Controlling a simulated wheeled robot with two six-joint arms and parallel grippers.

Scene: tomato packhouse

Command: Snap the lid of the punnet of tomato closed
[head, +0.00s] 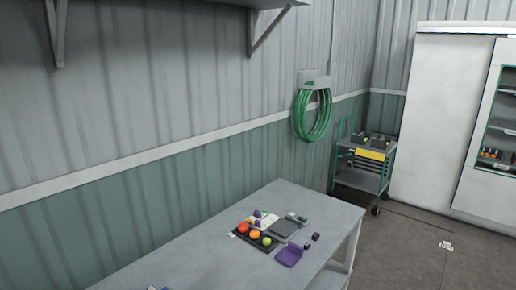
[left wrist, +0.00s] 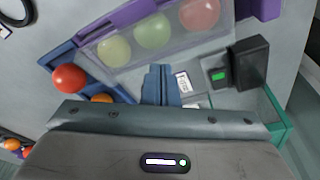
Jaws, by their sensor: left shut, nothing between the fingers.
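In the left wrist view, a clear punnet with a purple edge (left wrist: 120,18) lies at the top. Two pale green tomatoes (left wrist: 152,31) and a red one (left wrist: 199,13) show through its clear plastic. I cannot tell from this angle whether its lid is fully closed. My left gripper (left wrist: 161,68) is shut and empty, with its blue-grey fingertips at the punnet's near side; whether they touch it is unclear. Neither gripper shows in the head view, and my right gripper is out of sight.
A loose red tomato (left wrist: 69,78) and an orange one (left wrist: 101,98) lie by a blue tray edge. A dark device with a green screen (left wrist: 250,62) and a teal-edged crate (left wrist: 279,117) are at right. The head view shows a grey table (head: 190,255) and a trolley (head: 361,178).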

